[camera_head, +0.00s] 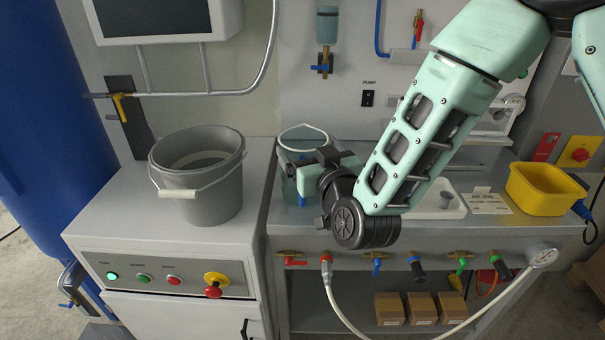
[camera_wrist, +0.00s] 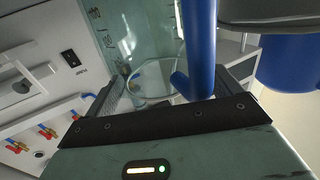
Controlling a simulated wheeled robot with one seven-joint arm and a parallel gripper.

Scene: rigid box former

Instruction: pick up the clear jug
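The clear jug (camera_head: 290,180) stands on the grey counter just right of the grey bucket. In the camera_head view my gripper (camera_head: 322,163) is at the jug and hides part of its right side. In the camera_wrist view the jug's clear wall (camera_wrist: 122,32) with printed marks and its blue handle (camera_wrist: 202,45) are close in front of my gripper (camera_wrist: 172,88). The fingers are spread apart. The blue handle shows between them, nearer the right finger. I cannot tell whether either finger touches it.
The grey bucket (camera_head: 222,205) stands on the white cabinet left of the jug. A yellow bin (camera_head: 540,190) and a white tray (camera_head: 440,208) are to the right. Taps line the counter's front edge. A wall-mounted panel (camera_head: 162,20) hangs above the bucket.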

